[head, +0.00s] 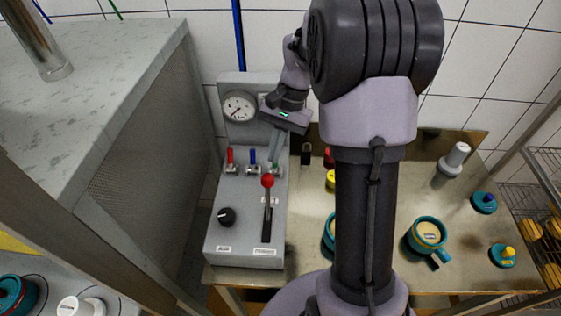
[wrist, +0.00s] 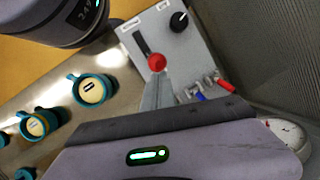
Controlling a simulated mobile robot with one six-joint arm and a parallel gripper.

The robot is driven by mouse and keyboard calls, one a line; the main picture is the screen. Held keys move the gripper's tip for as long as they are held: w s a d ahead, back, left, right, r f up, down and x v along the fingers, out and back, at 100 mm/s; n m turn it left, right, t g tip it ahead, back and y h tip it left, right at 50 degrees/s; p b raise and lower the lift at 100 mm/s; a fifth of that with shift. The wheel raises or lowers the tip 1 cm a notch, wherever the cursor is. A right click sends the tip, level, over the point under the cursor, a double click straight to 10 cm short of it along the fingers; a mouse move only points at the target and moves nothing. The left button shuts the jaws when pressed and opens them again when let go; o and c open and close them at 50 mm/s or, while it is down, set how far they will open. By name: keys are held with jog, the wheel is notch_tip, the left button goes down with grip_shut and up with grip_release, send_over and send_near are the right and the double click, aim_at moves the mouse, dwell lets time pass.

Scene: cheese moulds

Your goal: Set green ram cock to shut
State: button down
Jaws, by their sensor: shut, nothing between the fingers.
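The grey control panel (head: 225,190) carries a row of three cocks, with a red (head: 230,157) and a blue (head: 252,157) handle standing upright. The third cock (head: 275,171), at the right of the row, is mostly hidden by my fingers; its green handle cannot be made out clearly. My gripper (head: 274,158) points down at this third cock, fingers together and empty. In the wrist view the closed fingers (wrist: 158,92) lie beside the cock row, with the blue (wrist: 204,97) and red (wrist: 227,85) handles to their right. I cannot tell whether they touch the third cock.
A red-knobbed lever (head: 267,181) stands in a slot just in front of the cocks. A black knob (head: 226,216) and a dial gauge (head: 239,106) are on the panel. Teal moulds (head: 427,234) stand on the metal table to the right. A stone-topped block stands left.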

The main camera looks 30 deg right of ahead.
jog(key=s+a+f+m+t+y+b, duration=0.2)
jog(key=s+a+f+m+y+b, duration=0.4)
jog(key=m, duration=0.7)
jog(key=s+d+f+m+t+h, duration=0.15)
jog(key=d+m+t, duration=0.3)
jog(key=m, duration=0.45)
jog(key=s+d+f+m+t+h+b, duration=0.1)
jog(key=d+f+m+t, duration=0.25)
jog(key=m+t, duration=0.4)
jog(key=s+d+f+m+t+h, duration=0.15)
jog(key=d+m+t, duration=0.3)
jog(key=m, duration=0.65)
jog(key=shift+n+g+y, duration=0.25)
jog(key=shift+g+y, duration=0.05)
jog(key=shift+g, duration=0.15)
jog(key=x, duration=0.3)
jog(key=b+x, duration=0.1)
jog(key=x, duration=0.3)
jog(key=f+b+x, duration=0.1)
jog(key=x, duration=0.3)
jog(key=shift+w+d+b, duration=0.3)
jog(key=shift+w+d, duration=0.05)
jog(key=shift+w, duration=0.25)
jog(key=shift+w+d+b, duration=0.25)
jog(key=shift+w+d, duration=0.05)
jog(key=shift+w, duration=0.3)
jog(key=shift+w+d, duration=0.25)
jog(key=shift+w, duration=0.3)
